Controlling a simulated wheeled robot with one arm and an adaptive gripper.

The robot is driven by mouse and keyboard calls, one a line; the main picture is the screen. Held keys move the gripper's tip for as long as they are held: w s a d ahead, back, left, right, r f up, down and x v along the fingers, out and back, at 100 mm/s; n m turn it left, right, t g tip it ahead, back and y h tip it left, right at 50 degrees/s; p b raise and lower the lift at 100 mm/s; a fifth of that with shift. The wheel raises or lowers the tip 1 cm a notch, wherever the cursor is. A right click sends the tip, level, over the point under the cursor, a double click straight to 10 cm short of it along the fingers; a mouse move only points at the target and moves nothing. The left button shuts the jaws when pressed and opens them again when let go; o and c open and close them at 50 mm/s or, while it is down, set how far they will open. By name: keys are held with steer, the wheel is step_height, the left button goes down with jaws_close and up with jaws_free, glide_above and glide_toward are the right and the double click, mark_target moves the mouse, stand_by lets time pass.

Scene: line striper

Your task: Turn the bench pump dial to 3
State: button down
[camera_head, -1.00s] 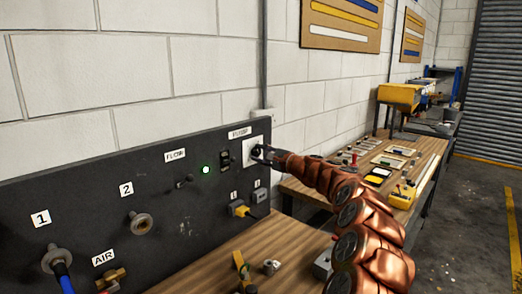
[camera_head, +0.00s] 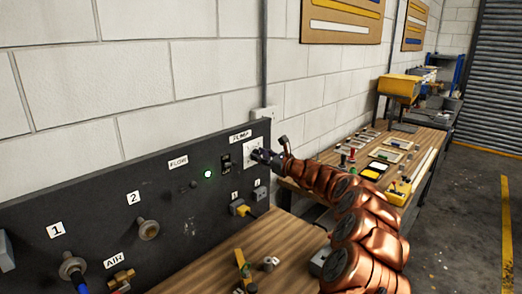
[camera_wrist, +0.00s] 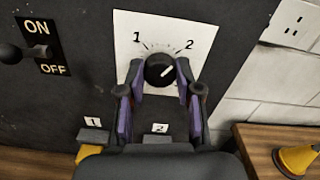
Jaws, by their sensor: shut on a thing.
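The pump dial (camera_wrist: 160,71) is a round black knob with a white pointer line, on a white plate (camera_wrist: 190,22) marked 1 and 2. The pointer slants up and right, towards the 2. Any mark for 3 is hidden or out of sight behind my fingers. My gripper (camera_wrist: 161,76) is shut on the dial, one finger on its left side and one on its right. In the head view my gripper (camera_head: 266,156) reaches the plate (camera_head: 251,146) under the PUMP label, and it mostly hides the dial.
An ON/OFF toggle switch (camera_wrist: 12,53) sits left of the dial. A lit green lamp (camera_head: 208,174) and numbered ports are further left on the black panel (camera_head: 60,195). A white outlet (camera_wrist: 293,24) is right of the panel. Loose parts lie on the wooden bench (camera_head: 215,262).

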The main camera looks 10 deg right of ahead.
steer(key=m+p, duration=0.2)
steer(key=m, duration=0.2)
steer(key=shift+r+m, duration=0.1)
steer(key=shift+m, duration=0.2)
steer(key=m, duration=0.5)
steer(key=shift+m, duration=0.3)
steer(key=m, duration=0.5)
steer(key=shift+d, duration=0.1)
steer(key=shift+w+m, duration=0.1)
steer(key=shift+m, duration=2.3)
steer(key=c, duration=0.8)
jaws_free()
steer(key=shift+o, duration=0.2)
steer(key=shift+d+f, duration=0.1)
steer(key=shift+f, duration=0.1)
